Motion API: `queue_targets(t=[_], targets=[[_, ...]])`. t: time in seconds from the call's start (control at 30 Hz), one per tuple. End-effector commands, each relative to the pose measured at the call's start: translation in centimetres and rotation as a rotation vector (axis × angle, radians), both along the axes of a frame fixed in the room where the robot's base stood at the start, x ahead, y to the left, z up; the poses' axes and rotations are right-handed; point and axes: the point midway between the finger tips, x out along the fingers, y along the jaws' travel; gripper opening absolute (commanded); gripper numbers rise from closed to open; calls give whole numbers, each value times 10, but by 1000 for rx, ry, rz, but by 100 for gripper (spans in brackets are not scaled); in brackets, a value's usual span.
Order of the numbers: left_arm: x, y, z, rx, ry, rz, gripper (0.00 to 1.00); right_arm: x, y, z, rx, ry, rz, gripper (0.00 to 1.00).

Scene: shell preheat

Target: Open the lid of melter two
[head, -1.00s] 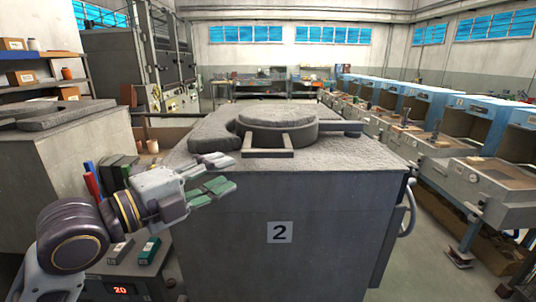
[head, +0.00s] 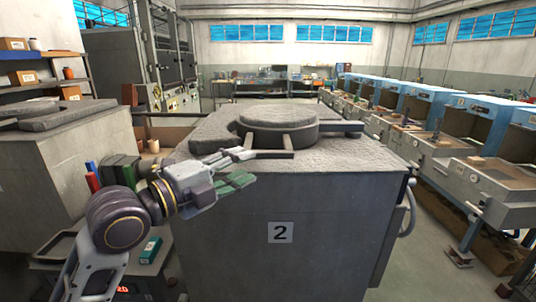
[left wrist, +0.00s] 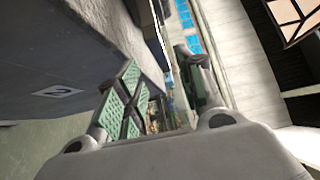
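Melter two (head: 330,215) is a grey box with a "2" label on its front, and it also shows in the left wrist view (left wrist: 60,60). Its round lid (head: 278,117) lies flat and shut on the rough top. A grey bar handle (head: 275,154) juts from the lid toward me. My left gripper (head: 240,167) is open and empty at the front left top edge of the melter. Its fingertips overlap the handle's left end in the head view; whether they touch cannot be told. The left wrist view shows the green-padded fingers spread (left wrist: 158,95). My right gripper is not in view.
Another grey melter (head: 60,160) stands at the left. A low table with a teal box (head: 150,249) is below my left arm. A curved side handle (head: 409,208) is on melter two's right. Blue-topped machines (head: 455,130) line the right, with open floor between.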

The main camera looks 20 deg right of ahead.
Motion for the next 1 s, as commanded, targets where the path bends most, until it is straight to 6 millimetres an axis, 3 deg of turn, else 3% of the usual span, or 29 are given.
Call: queue_targets(t=[1.0], targets=[[38, -69, 1, -1, 0, -1, 38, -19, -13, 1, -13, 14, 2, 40]])
